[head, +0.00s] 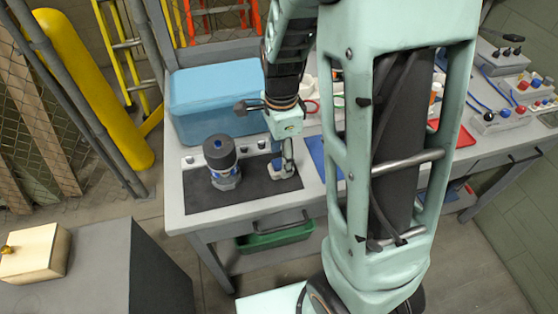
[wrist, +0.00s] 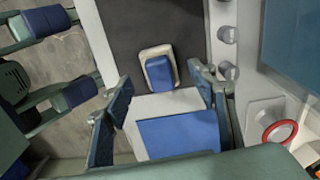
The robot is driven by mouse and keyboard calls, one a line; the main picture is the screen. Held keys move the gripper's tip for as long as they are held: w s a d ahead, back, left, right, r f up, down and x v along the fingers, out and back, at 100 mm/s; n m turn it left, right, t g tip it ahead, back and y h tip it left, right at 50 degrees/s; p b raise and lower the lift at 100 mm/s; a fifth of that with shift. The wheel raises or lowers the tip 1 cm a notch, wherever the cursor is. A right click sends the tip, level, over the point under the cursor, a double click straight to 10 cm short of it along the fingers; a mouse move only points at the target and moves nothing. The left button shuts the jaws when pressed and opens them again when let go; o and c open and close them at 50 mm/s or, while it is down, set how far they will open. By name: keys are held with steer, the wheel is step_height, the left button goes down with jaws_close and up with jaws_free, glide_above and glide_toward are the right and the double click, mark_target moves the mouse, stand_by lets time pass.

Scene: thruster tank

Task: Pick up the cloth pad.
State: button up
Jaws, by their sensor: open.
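The cloth pad appears to be the small pale piece with a blue block-like top (wrist: 158,70) on the dark mat; I cannot tell whether the blue part is separate. In the head view, a pale piece (head: 284,171) shows at the mat's right end, partly hidden by my gripper. My gripper (wrist: 161,77) is open and empty, with its two fingers apart to the left and right of the pad in the wrist view. In the head view, my gripper (head: 287,157) points down over the right end of the mat. I cannot tell the remaining height.
The dark mat (head: 240,195) lies on the grey bench. A dark-topped cylinder (head: 220,155) stands on it to the left. A blue box (head: 210,100) stands behind. A blue sheet (wrist: 180,135) lies beside the mat. Round knobs (wrist: 228,35) line the mat's edge.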

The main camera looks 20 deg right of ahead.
step_height(320, 180, down, 3)
steer(key=shift+r, duration=0.15)
steer(key=c, duration=1.2)
steer(key=shift+r, duration=0.15)
steer(key=shift+c, duration=0.2)
